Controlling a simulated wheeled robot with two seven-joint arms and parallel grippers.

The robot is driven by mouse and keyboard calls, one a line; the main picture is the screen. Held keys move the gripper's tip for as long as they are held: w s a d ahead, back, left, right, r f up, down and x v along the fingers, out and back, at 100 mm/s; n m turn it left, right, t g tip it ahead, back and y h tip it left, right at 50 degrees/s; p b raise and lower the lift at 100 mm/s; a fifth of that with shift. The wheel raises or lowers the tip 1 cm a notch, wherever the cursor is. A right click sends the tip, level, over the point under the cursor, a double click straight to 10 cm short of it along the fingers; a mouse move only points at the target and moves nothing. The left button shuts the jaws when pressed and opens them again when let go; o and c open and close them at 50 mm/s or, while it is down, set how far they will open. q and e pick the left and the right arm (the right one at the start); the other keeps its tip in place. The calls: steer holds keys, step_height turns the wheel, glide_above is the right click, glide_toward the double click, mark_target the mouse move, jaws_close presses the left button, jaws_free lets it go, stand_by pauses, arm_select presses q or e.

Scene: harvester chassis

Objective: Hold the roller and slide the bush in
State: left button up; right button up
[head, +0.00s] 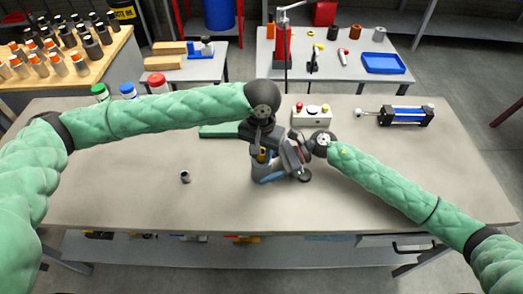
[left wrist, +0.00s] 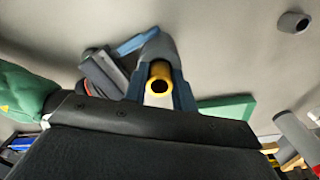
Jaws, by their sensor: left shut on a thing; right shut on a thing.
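A yellow bush (left wrist: 160,86) with a dark bore sits between the blue-grey fingers of my left gripper (left wrist: 160,95); in the head view it shows as a small yellow spot (head: 262,156). My left gripper (head: 260,150) is shut on it from above. The grey roller (left wrist: 159,48) lies right behind the bush, in line with it; I cannot tell whether the bush is inside it. My right gripper (head: 294,160) comes in from the right, shut at the roller; its grip is partly hidden. A blue piece (head: 268,180) shows below.
A small grey tube (head: 185,177) stands alone on the table. A green block (head: 219,131), a button box (head: 311,115) and a blue cylinder unit (head: 403,116) lie farther back. Capped bottles (head: 129,91) stand behind my left arm. The table front is clear.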

arm_select(q)
steer(key=shift+f, duration=0.4)
stand_by(0.8)
steer(key=o, duration=1.1)
step_height(320, 180, up, 12)
stand_by(0.3)
arm_select(e)
steer(key=o, duration=1.5)
steer(key=shift+c, duration=0.2)
steer(key=shift+d, duration=0.15)
steer(key=v, duration=1.1)
steer(key=shift+w+d+r, duration=0.15)
steer(key=shift+w+d, duration=0.05)
steer(key=shift+d, duration=0.1)
